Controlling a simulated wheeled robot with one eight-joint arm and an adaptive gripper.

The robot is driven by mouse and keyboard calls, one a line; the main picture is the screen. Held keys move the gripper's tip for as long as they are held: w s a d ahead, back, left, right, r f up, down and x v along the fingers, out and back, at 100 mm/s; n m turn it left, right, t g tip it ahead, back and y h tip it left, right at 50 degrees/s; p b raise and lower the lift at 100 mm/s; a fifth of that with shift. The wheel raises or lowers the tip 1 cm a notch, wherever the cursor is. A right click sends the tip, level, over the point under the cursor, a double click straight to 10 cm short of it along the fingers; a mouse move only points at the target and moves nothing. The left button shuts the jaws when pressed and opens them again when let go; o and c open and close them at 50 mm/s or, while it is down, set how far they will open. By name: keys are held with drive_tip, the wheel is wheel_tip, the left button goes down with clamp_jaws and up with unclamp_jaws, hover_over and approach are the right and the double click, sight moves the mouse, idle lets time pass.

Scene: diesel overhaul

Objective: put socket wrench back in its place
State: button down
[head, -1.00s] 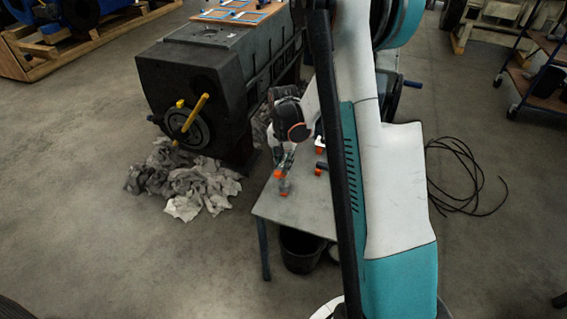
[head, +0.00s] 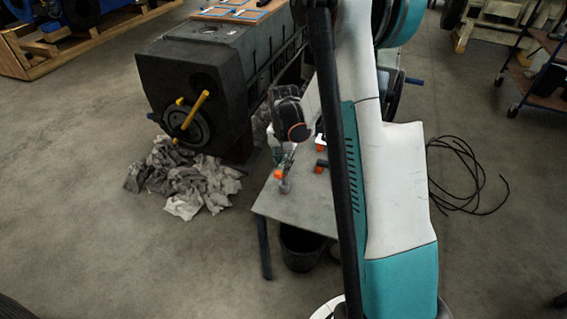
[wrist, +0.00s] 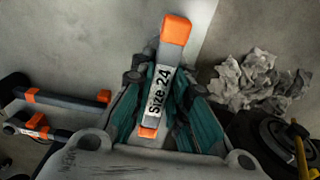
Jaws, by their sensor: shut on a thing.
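The socket wrench (wrist: 162,75) is grey with orange ends and a white "Size 24" label. In the wrist view it lies lengthwise between the teal fingers of my gripper (wrist: 160,92), which is shut on it. Its orange far end sticks out past the fingertips. In the head view, my gripper (head: 285,160) is over the near left part of the grey table, with the orange part of the wrench (head: 279,174) below it. I cannot tell whether the wrench touches the table. Its other end is partly hidden by the gripper.
Other orange-and-grey tools (wrist: 65,99) lie to the left in the wrist view. The table (head: 297,208) stands beside a dark engine block (head: 190,70). A board with blue outlines (head: 238,14) lies on top. Rags (head: 185,185) lie on the floor left; a bucket (head: 302,250) stands below.

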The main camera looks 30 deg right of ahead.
drive_tip(key=shift+f+b, duration=0.45)
drive_tip(key=shift+f, duration=0.25)
drive_tip(key=c, duration=1.5)
unclamp_jaws()
drive_tip(key=shift+o, duration=0.2)
drive_tip(key=o, duration=0.5)
drive_tip(key=shift+o, duration=0.2)
drive_tip(key=shift+r, duration=0.1)
drive_tip(key=shift+r+p, duration=2.85)
drive_tip(key=shift+r, duration=1.6)
